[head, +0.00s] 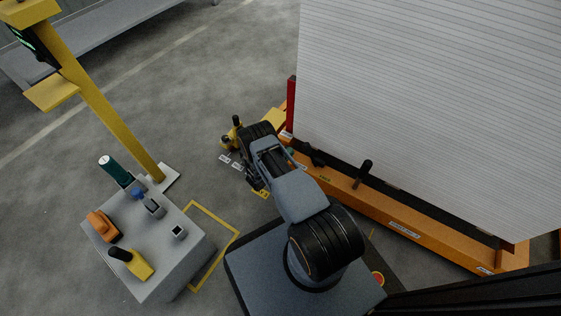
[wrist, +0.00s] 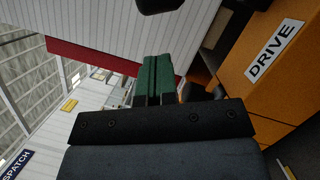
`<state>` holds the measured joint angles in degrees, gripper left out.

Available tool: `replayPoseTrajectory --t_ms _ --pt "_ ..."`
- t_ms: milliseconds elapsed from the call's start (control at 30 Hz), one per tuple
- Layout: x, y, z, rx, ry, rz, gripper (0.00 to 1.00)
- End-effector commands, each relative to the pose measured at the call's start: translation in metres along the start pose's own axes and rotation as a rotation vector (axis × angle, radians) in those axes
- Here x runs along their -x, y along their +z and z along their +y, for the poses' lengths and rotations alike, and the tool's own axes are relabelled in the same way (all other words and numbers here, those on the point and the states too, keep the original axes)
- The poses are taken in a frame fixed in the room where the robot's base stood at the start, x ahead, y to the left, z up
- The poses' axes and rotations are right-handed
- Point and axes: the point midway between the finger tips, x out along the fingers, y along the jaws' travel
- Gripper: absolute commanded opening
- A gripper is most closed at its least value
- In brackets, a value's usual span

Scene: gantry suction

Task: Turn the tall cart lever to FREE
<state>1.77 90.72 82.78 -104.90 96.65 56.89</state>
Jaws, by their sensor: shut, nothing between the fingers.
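A long orange cart base (head: 400,222) carries a tall white ribbed load (head: 430,100). A black lever (head: 363,174) stands up from the cart's near side. My gripper (head: 290,153) is at the cart's left end, left of both handles and largely hidden by my arm. In the wrist view, its green fingers (wrist: 158,80) are together and hold nothing. An orange surface with a DRIVE label (wrist: 274,50) is to their right.
A grey pedestal (head: 160,250) with several tools stands at lower left, beside a yellow post (head: 110,110). A yellow fixture with black knobs (head: 234,134) is beyond my arm. A red upright (head: 291,103) edges the load.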

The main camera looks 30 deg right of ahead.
Motion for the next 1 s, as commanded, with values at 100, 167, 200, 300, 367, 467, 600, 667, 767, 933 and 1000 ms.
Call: replayPoseTrajectory --t_ms 100,167,200,300,367,467,600,667,767,933,1000 --pt "-0.012 0.012 -0.001 0.001 -0.001 -0.002 0.0" --pt "-0.016 0.017 -0.001 0.002 -0.002 -0.002 0.0" --pt "-0.019 0.019 -0.001 0.001 -0.001 -0.001 0.0" --pt "-0.023 0.024 -0.001 0.0 -0.001 -0.001 0.0" --pt "-0.025 0.026 0.0 0.0 0.0 -0.001 0.0" --pt "-0.027 0.028 0.0 0.0 0.0 0.0 0.0" --pt "-0.027 0.029 0.0 0.0 0.0 0.0 0.0" --pt "-0.027 0.029 0.0 0.0 0.0 0.0 0.0" --pt "-0.027 0.029 0.0 0.0 0.0 0.0 0.0" --pt "-0.027 0.033 0.001 -0.02 -0.007 0.001 0.0" --pt "-0.026 0.039 0.002 -0.05 -0.016 0.001 0.0"
